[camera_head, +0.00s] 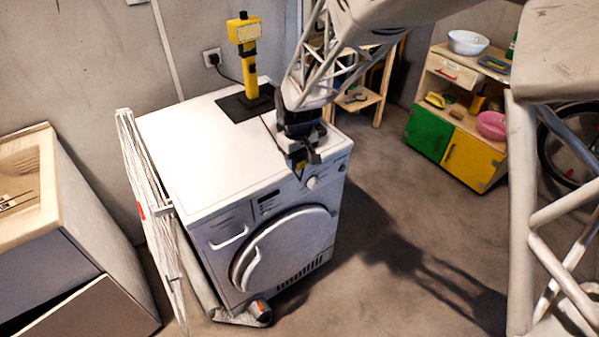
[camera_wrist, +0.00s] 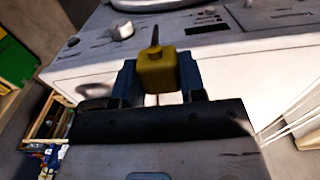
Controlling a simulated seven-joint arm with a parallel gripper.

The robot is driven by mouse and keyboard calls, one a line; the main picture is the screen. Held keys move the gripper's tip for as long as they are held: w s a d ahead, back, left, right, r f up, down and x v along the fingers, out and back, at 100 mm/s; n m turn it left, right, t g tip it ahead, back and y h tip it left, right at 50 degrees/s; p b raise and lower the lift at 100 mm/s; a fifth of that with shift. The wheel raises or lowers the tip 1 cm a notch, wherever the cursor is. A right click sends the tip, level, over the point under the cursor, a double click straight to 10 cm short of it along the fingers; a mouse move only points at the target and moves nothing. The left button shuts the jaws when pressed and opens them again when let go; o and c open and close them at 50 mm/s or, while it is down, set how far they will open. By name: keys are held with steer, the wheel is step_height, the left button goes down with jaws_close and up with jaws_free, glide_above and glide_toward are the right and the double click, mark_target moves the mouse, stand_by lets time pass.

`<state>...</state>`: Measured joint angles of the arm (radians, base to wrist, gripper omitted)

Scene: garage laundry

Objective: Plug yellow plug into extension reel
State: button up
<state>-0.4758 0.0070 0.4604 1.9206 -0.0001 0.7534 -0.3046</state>
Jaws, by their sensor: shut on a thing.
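My gripper (camera_wrist: 158,82) is shut on a yellow plug (camera_wrist: 157,70), which sits between the two dark fingers in the wrist view. A thin dark piece sticks up from the plug's far end. In the head view my gripper (camera_head: 302,160) is at the front right edge of the white dryer's top, and only a small speck of yellow shows there. A yellow upright device (camera_head: 245,60) stands on a black base (camera_head: 240,104) at the back of the dryer top, left of and behind my gripper. I cannot tell if it is the extension reel; no plain reel shape shows.
The white dryer (camera_head: 205,150) has a clear top between its front edge and the black base. A dark cable runs from the device to a wall socket (camera_head: 212,57). A folded drying rack (camera_head: 150,215) leans at the left. A low cabinet (camera_head: 428,134) stands at the right.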

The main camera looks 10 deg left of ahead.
steer(key=w+a+r, duration=0.1)
steer(key=w+r, duration=0.1)
steer(key=w, duration=0.6)
steer(key=w+a+r, duration=0.2)
steer(key=w+r, duration=0.1)
steer(key=w, duration=0.6)
steer(key=w+a+r, duration=0.1)
steer(key=w+r, duration=0.2)
steer(key=w, duration=0.5)
steer(key=shift+w+a, duration=0.15)
steer(key=shift+a, duration=0.05)
steer(key=shift+f, duration=0.25)
steer(key=shift+f, duration=2.65)
steer(key=shift+f, duration=0.65)
steer(key=o, duration=1)
steer(key=shift+c, duration=0.2)
step_height(320, 180, up, 8)
